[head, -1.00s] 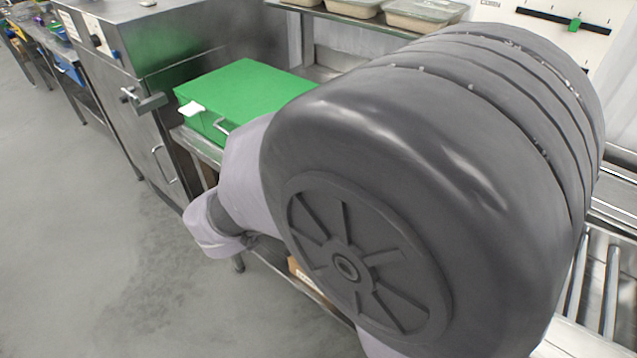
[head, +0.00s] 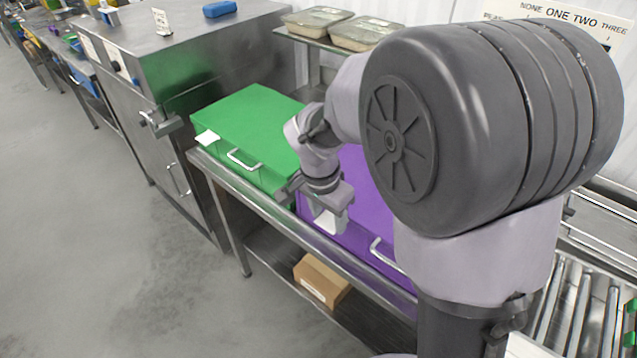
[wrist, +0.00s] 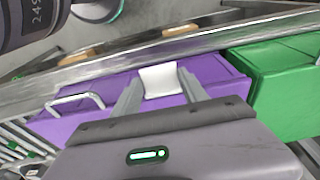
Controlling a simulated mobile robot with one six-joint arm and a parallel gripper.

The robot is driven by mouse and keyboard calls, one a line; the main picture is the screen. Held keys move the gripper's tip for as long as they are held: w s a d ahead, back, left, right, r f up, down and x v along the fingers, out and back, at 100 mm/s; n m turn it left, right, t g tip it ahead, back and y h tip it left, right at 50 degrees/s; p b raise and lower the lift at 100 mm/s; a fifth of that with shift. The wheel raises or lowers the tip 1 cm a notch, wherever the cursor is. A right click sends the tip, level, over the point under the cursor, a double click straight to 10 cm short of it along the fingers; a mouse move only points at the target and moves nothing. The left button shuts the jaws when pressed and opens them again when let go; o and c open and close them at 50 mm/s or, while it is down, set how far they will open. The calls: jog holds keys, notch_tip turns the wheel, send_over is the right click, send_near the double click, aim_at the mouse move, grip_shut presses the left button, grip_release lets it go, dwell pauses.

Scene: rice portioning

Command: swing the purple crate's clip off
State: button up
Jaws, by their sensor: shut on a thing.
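The purple crate (head: 368,190) stands on the steel bench, partly hidden behind my arm. Its white clip (head: 327,223) is on the front side near the left end. My gripper (head: 326,210) is at that clip, its jaws shut on it. In the wrist view the white clip (wrist: 160,80) sits between the two fingers of my gripper (wrist: 158,77), against the crate's purple front (wrist: 212,76). Whether the clip is still latched cannot be told. The crate's metal handle (head: 385,256) is to the right of the clip.
A green crate (head: 245,125) with its own white clip (head: 207,138) stands close on the left. The bench's front edge (head: 270,212) runs below the crates. A cardboard box (head: 322,280) lies on the lower shelf. Rollers (head: 580,300) are at the right. The floor in front is open.

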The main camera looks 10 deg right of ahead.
aim_at(326, 225)
jog(key=shift+d+r+g+y+p, duration=0.1)
jog(key=shift+r+g+y+p, duration=0.2)
jog(key=shift+p, duration=0.5)
jog(key=shift+f+y, duration=0.2)
jog(key=shift+y, duration=0.1)
jog(key=o, duration=1.4)
jog(key=shift+r, duration=0.1)
jog(key=r+p, duration=0.2)
jog(key=r, duration=0.3)
jog(key=r+p, duration=0.1)
jog(key=r, duration=0.5)
jog(key=r+p, duration=0.2)
jog(key=r, duration=0.4)
jog(key=shift+s+a+r+p, duration=0.15)
jog(key=shift+s+a+p, duration=0.1)
jog(key=shift+a+p, duration=0.1)
